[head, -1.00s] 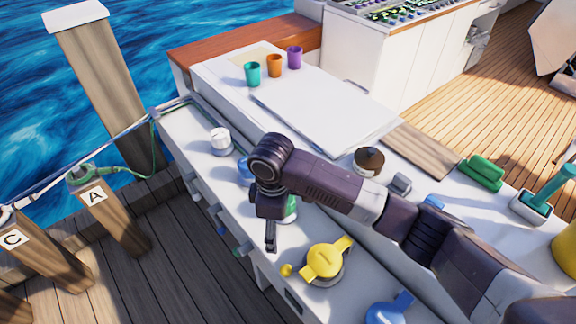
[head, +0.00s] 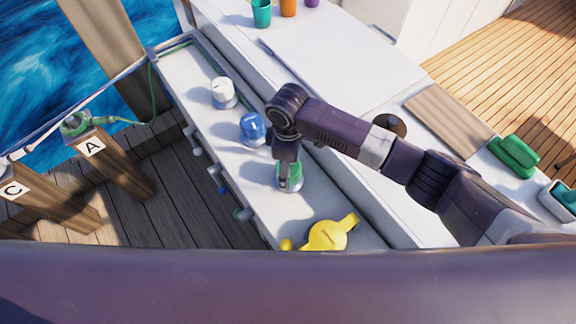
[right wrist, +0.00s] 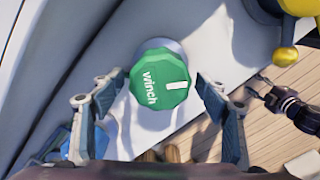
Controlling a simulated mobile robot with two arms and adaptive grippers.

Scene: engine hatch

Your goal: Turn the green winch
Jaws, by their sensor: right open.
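The green winch (right wrist: 160,80) has a round top with the word "winch" and a white mark. It stands on the pale side deck, and in the head view the winch (head: 298,174) is partly hidden by my right gripper (head: 286,180). In the right wrist view, my right gripper (right wrist: 160,95) is open, with one finger on each side of the winch top. I see a gap at both sides, so it does not hold the winch. A dark jointed part at the right edge of that view looks like my left gripper (right wrist: 290,106); its jaws are unclear.
A blue winch (head: 252,128) and a white one (head: 223,92) stand behind the green winch. A yellow winch (head: 328,236) with a handle stands in front. Small knobs line the hull side by the wooden dock (head: 180,180). A large dark shape of mine covers the bottom.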

